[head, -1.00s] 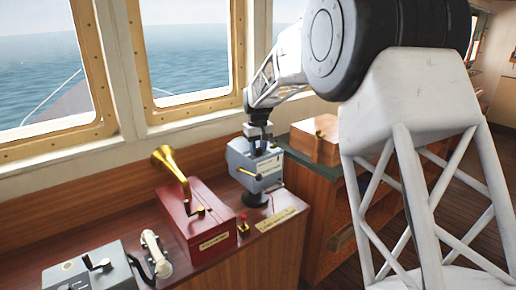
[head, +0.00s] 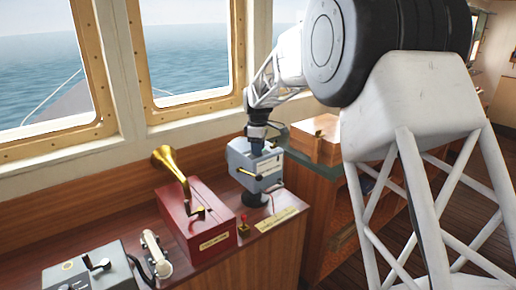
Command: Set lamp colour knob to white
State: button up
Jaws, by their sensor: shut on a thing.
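The grey-blue lamp box (head: 247,158) stands on a dark round foot on the console, at the middle of the head view. A yellow-tipped lever sticks out from its front, and a white label is on its face. My gripper (head: 257,145) is at the top of the box, pointing down and shut on what appears to be the knob there. The fingers and the arm hide the knob, so its setting cannot be read.
A red box with a brass horn (head: 196,222) stands left of the lamp. A small red switch (head: 243,226) and a yellow plate (head: 276,219) lie in front of it. A white handset (head: 156,254) and a grey lever box (head: 92,274) are further left. A wooden box (head: 314,147) is behind right.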

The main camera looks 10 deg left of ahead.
jog(key=shift+n, duration=0.9)
jog(key=o, duration=0.9)
jog(key=shift+o, duration=0.2)
jog(key=shift+r, duration=0.1)
jog(key=shift+r, duration=3.85)
